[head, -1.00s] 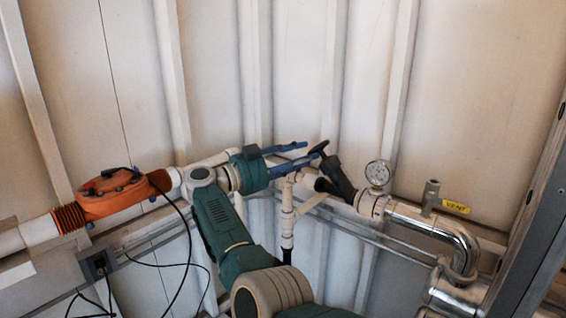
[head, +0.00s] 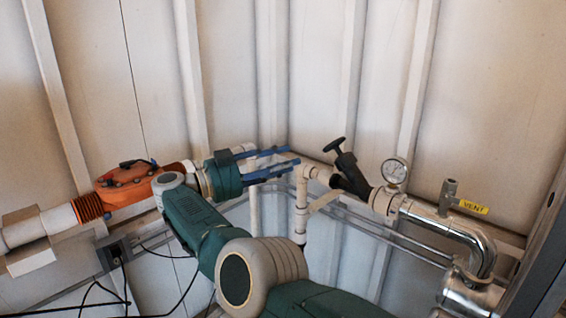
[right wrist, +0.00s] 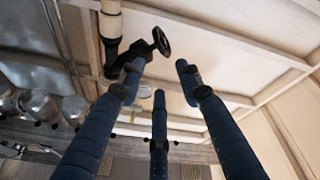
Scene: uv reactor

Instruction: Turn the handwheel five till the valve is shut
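The handwheel (head: 334,146) is small and black, on the stem of a black angled valve (head: 351,174) in the pipe run. It also shows in the right wrist view (right wrist: 161,41), beyond the fingertips. My right gripper (head: 293,155) is left of the wheel in the head view, its blue fingers pointing toward it with a visible gap. In the right wrist view my right gripper (right wrist: 160,72) has its three fingers spread, with nothing between them. The wheel shows between and above the tips, apart from them. My left gripper is not in view. The valve's inside position cannot be seen.
A pressure gauge (head: 394,171) and a yellow VENT label (head: 474,207) sit right of the valve. An orange unit (head: 127,187) is on the pipe at left, with black cables below. White pipes run near my right gripper, along the corrugated wall (head: 300,60).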

